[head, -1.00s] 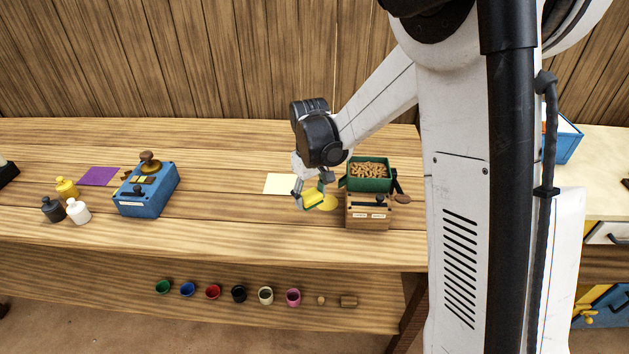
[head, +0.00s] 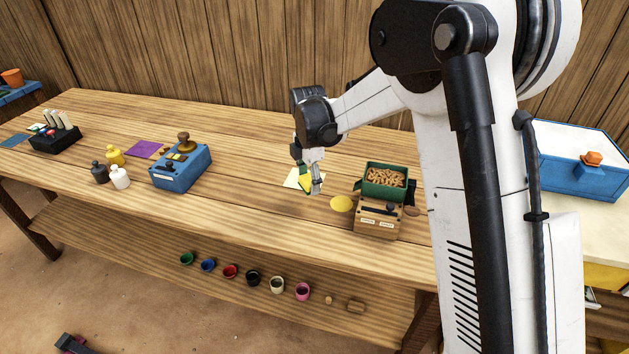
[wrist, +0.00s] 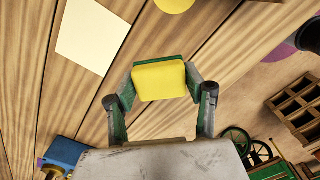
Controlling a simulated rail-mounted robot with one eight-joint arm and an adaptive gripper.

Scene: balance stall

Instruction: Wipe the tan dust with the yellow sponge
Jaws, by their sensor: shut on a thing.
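My gripper (head: 311,184) is shut on the yellow sponge (head: 304,185), which has a green layer on one side. In the head view they are at the pale cream square, partly covering it. In the wrist view the sponge (wrist: 159,82) sits between the two fingers (wrist: 160,92), its yellow face toward the camera. I cannot tell whether it touches the table. I cannot make out a clear patch of tan dust in either view.
A pale cream square (head: 292,178) and a yellow disc (head: 341,204) lie on the table. Right of them stand a wooden box (head: 377,222) and a green bin of tan pieces (head: 385,180). A blue box (head: 181,170) and several bottles stand left. Open tabletop lies between (head: 245,195).

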